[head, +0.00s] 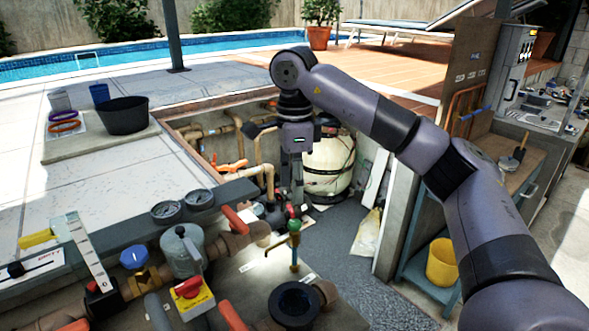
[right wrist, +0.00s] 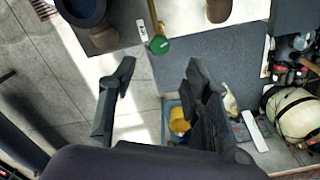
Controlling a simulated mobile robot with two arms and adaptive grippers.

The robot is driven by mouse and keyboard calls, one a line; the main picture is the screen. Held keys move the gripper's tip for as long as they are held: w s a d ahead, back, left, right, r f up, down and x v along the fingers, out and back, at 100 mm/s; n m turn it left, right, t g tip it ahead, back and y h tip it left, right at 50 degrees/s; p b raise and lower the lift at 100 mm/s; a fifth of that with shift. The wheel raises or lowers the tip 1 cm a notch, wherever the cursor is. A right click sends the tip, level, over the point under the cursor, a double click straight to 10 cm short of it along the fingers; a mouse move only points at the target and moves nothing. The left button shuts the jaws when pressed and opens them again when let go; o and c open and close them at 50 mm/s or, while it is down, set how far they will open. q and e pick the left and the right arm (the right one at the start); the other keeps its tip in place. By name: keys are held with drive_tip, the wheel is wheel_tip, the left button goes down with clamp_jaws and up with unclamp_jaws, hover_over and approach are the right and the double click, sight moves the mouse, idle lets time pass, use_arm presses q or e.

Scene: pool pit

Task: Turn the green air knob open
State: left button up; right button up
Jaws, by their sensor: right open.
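The green air knob (head: 294,225) sits on top of a thin brass pipe that stands upright at the front middle of the head view. It also shows in the right wrist view (right wrist: 159,45), just beyond the gap between the fingertips. My right gripper (head: 291,203) points down just above and behind the knob in the head view. In the right wrist view the right gripper (right wrist: 160,74) has its two dark fingers spread with nothing between them. I cannot tell whether a finger touches the knob. My left gripper is in neither view.
Pipework with a red-handled valve (head: 240,220), a blue cap (head: 134,257) and a black round fitting (head: 294,304) crowds the left and front. A cream tank (head: 330,165) stands behind my right gripper. A yellow bucket (head: 442,263) sits at the right. Grey pit floor lies between.

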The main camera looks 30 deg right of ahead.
drive_tip(key=shift+r, duration=1.7)
